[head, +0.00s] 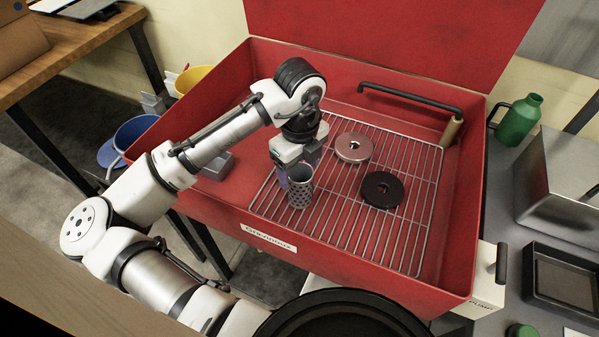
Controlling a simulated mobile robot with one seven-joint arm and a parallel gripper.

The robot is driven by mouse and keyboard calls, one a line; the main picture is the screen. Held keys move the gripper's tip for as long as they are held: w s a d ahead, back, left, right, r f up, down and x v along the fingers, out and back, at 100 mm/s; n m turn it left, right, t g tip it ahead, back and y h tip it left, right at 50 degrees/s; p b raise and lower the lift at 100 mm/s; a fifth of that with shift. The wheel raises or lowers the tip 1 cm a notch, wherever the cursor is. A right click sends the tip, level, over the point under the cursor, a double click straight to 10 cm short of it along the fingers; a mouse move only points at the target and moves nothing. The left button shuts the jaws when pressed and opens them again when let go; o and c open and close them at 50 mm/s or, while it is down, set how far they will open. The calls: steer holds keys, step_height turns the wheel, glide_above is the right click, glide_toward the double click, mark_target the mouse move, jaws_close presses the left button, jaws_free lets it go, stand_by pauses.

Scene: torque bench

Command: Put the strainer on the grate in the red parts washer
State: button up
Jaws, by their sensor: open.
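The strainer (300,187) is a grey perforated metal cup. It stands upright, apparently on the wire grate (338,232) inside the red parts washer (465,220), towards the grate's left side. My gripper (298,172) is in the washer just above and around the strainer's top, pointing down. Its jaws are open; whether a finger touches the strainer cannot be told. The far side and bottom edge of the strainer are partly hidden.
A pinkish metal disc (353,147) and a black disc (383,189) lie on the grate to the right of the strainer. A black spout (410,97) with a wooden-handled brush (451,130) is at the back right. The washer's red walls surround the grate; its front right is clear.

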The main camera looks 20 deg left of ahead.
step_height(320, 180, up, 10)
steer(key=shift+f+b, duration=0.25)
steer(key=shift+b, duration=0.05)
